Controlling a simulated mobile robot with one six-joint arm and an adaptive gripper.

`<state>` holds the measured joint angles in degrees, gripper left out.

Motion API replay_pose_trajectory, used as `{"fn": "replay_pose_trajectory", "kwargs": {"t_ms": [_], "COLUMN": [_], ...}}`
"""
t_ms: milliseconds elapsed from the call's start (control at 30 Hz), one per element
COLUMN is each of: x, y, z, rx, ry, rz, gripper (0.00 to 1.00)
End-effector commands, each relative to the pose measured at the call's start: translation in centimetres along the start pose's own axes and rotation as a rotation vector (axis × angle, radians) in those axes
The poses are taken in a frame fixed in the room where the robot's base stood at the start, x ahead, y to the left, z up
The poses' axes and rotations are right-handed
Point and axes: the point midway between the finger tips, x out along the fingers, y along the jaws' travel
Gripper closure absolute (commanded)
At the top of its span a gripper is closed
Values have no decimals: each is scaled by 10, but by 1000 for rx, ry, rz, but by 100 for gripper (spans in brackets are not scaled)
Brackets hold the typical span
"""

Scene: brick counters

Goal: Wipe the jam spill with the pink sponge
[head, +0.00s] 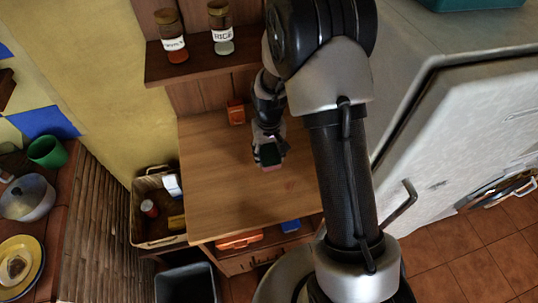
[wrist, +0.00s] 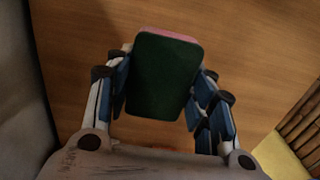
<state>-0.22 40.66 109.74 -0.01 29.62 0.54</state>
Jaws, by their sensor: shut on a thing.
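My gripper (head: 268,150) is over the wooden counter (head: 215,205) in the head view, pointing down. It is shut on the pink sponge (wrist: 165,72), which has a dark green side facing the wrist camera and a pink edge at the top. The sponge's pink underside (head: 272,168) also shows below the fingers in the head view. I cannot tell whether the sponge touches the counter. I see no jam spill in either view; the sponge, gripper and arm hide part of the counter.
A small orange item (head: 236,112) stands at the back of the counter. Jars (head: 174,38) stand on the shelf above. A basket (head: 150,238) is to the left, a dark bin (head: 186,284) below, and a white fridge-like unit (head: 455,130) to the right. The counter's front left is clear.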

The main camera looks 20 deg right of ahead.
Motion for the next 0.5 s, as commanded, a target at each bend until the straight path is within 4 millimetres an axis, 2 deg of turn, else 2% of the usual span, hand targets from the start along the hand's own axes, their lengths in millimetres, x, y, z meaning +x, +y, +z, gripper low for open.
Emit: {"fn": "replay_pose_trajectory", "kwargs": {"t_ms": [33,200,500], "x": [-8,-21,-22], "y": [0,0,0], "z": [-1,-2,-2], "rx": [0,0,0], "ry": [1,1,0], "rz": [0,0,0], "gripper": [73,73,73]}}
